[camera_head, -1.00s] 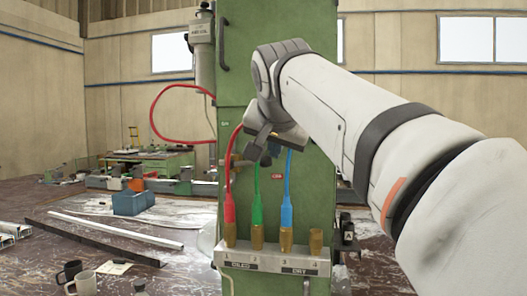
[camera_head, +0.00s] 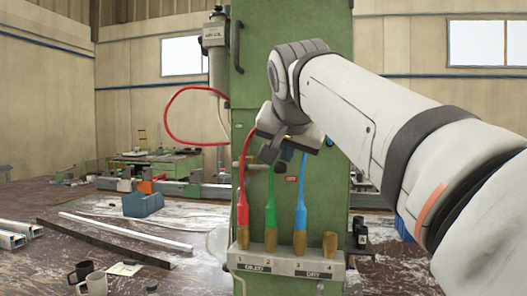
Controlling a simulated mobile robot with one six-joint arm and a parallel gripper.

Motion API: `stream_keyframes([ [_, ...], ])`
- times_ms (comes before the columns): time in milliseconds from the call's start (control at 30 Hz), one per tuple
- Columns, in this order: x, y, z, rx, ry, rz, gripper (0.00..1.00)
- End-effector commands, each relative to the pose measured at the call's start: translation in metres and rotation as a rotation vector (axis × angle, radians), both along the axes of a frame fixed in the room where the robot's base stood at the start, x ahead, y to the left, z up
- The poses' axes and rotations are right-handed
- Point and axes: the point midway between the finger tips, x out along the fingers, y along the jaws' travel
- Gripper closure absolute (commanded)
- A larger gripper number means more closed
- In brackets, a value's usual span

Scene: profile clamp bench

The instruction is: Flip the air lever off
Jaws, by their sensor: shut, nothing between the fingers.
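A green cabinet (camera_head: 291,60) stands in the middle of the view. A brass valve fitting (camera_head: 241,163) sticks out on its left side, with part of it behind my gripper. I cannot clearly make out the lever's handle or its position. A small red label (camera_head: 292,179) sits right of the fitting and a small green one (camera_head: 239,125) above it. My gripper (camera_head: 268,155) points down in front of the cabinet, close to the fitting on its right. It is shut and empty. I cannot tell whether it touches the lever.
Red (camera_head: 243,208), green (camera_head: 270,205) and blue (camera_head: 300,205) hoses rise from brass sockets on a numbered manifold (camera_head: 285,262) and pass close to my gripper. A grey cylinder (camera_head: 216,50) hangs at the cabinet's left. Mugs (camera_head: 95,284) stand at bottom left.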

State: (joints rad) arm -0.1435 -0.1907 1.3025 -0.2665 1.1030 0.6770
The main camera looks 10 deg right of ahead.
Motion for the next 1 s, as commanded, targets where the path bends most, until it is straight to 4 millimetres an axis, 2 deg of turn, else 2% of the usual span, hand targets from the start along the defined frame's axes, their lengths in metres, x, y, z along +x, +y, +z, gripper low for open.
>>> stream_keyframes([
  [33,-0.002,-0.002,0.012,0.001,-0.002,0.000,1.00],
  [200,-0.008,-0.008,0.042,0.000,-0.005,0.002,1.00],
  [500,-0.065,-0.001,0.073,0.001,-0.008,0.005,1.00],
  [700,-0.085,0.001,0.085,0.000,-0.006,0.004,1.00],
  [1000,-0.090,0.001,0.088,0.000,-0.004,0.002,1.00],
])
